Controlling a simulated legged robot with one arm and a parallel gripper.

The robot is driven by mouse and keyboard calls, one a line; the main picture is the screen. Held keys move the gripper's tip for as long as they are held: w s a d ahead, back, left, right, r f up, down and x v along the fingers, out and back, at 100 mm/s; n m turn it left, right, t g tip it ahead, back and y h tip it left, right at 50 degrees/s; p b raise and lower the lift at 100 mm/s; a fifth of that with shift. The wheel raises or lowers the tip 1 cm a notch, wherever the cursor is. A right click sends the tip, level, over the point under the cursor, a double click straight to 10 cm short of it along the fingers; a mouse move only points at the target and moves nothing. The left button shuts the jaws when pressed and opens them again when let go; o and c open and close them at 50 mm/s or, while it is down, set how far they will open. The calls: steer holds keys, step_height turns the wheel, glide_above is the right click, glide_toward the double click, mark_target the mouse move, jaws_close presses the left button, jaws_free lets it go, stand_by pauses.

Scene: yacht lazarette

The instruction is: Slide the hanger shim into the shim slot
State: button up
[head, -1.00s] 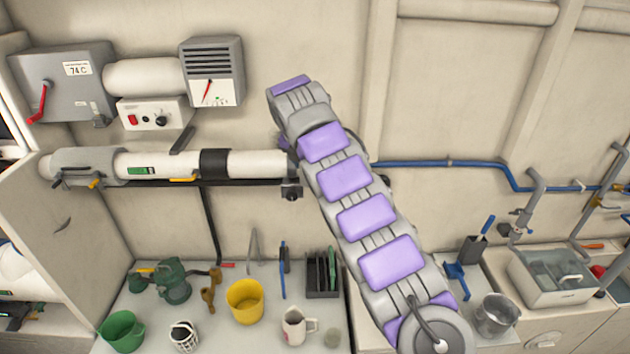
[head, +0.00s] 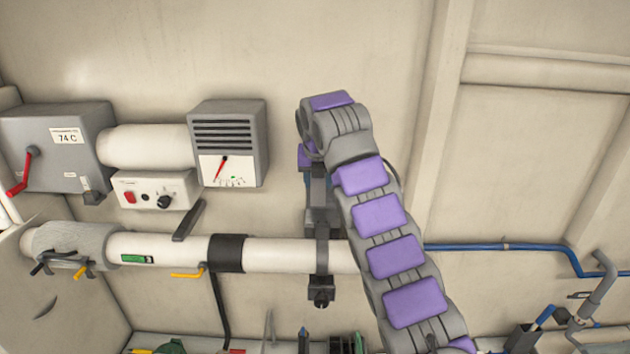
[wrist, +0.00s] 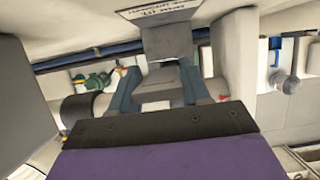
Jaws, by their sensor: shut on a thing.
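In the wrist view, my gripper (wrist: 163,86) has two blue-grey fingers closed on a grey piece (wrist: 165,90), which I take to be the hanger shim. A flat grey plate (wrist: 168,43) shows just beyond the fingertips, with a lettered part above it; I cannot tell whether it belongs to the shim. In the head view, my gripper (head: 318,205) is above the white pipe, partly hidden by my arm. A dark hanger bracket (head: 322,255) crosses the pipe below it, with a block (head: 321,291) under the pipe. I cannot make out the shim slot or any contact.
The white pipe (head: 280,253) runs along the wall, with a black band (head: 227,253) left of the hanger. A gauge box (head: 228,145) and a switch box (head: 155,189) are close on the left. A blue pipe (head: 500,246) continues right. The wall above is clear.

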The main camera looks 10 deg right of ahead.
mark_target(322, 194)
steer(key=shift+d+f+b, duration=0.3)
steer(key=shift+f+b, duration=0.05)
steer(key=shift+f, duration=0.05)
steer(key=shift+a+f+b, duration=0.2)
steer(key=shift+f+b, duration=0.45)
steer(key=f+b, duration=0.1)
steer(key=d+f+b, duration=0.1)
steer(key=f+b, duration=0.1)
steer(key=shift+d+f, duration=0.3)
steer(key=shift+f, duration=0.05)
steer(key=shift+a, duration=0.7)
steer(key=shift+d+b, duration=0.3)
steer(key=shift+d, duration=0.8)
steer(key=shift+a, duration=0.15)
steer(key=shift+a, duration=0.55)
